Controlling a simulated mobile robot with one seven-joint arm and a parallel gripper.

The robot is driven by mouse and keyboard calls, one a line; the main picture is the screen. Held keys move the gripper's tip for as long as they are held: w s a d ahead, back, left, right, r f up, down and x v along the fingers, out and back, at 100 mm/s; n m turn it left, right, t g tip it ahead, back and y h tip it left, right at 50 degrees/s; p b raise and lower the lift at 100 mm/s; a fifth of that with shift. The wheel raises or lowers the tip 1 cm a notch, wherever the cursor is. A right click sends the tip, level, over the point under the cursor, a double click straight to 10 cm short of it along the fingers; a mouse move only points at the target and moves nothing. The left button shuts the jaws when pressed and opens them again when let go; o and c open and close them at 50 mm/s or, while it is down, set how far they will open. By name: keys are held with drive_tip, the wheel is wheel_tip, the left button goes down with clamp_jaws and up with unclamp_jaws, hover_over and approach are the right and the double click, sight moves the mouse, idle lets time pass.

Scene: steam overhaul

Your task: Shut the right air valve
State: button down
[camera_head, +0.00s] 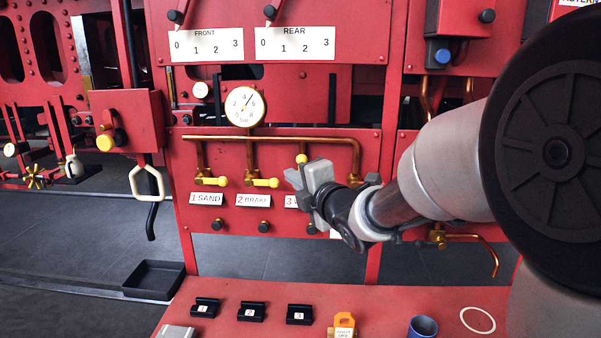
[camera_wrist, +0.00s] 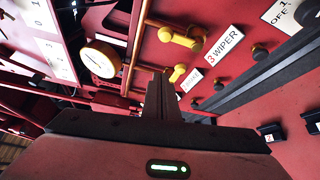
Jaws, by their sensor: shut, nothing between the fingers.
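The right air valve's yellow lever (camera_head: 301,158) shows its knob just above my gripper in the head view; the rest is hidden behind the gripper. In the wrist view the lever (camera_wrist: 180,38) is beside the 3 WIPER label (camera_wrist: 225,45) and appears to stand upright on the panel. The brake lever (camera_head: 262,183) and sand lever (camera_head: 212,181) lie sideways, pointing right. My gripper (camera_head: 302,180) is shut and empty in front of the panel's third valve. In the wrist view its closed fingers (camera_wrist: 161,90) are apart from the yellow lever.
A copper pipe (camera_head: 270,138) runs above the valves, with a round gauge (camera_head: 244,106) over it. Dark knobs (camera_head: 264,227) stick out below the labels. A red shelf (camera_head: 250,300) with black blocks and an orange item (camera_head: 343,325) lies below.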

drive_tip(key=r+p+x, duration=0.1)
drive_tip(key=p+x, duration=0.1)
drive_tip(key=x, duration=0.7)
drive_tip(key=d, duration=0.2)
drive_tip(key=d+p, duration=0.1)
drive_tip(key=d, duration=0.1)
drive_tip(key=shift+w+f, duration=0.1)
drive_tip(key=shift+w, duration=0.1)
drive_tip(key=shift+w+f+b, duration=0.1)
drive_tip(key=shift+f+b, duration=0.05)
drive_tip(key=shift+b, duration=0.15)
drive_tip(key=shift+d, duration=0.1)
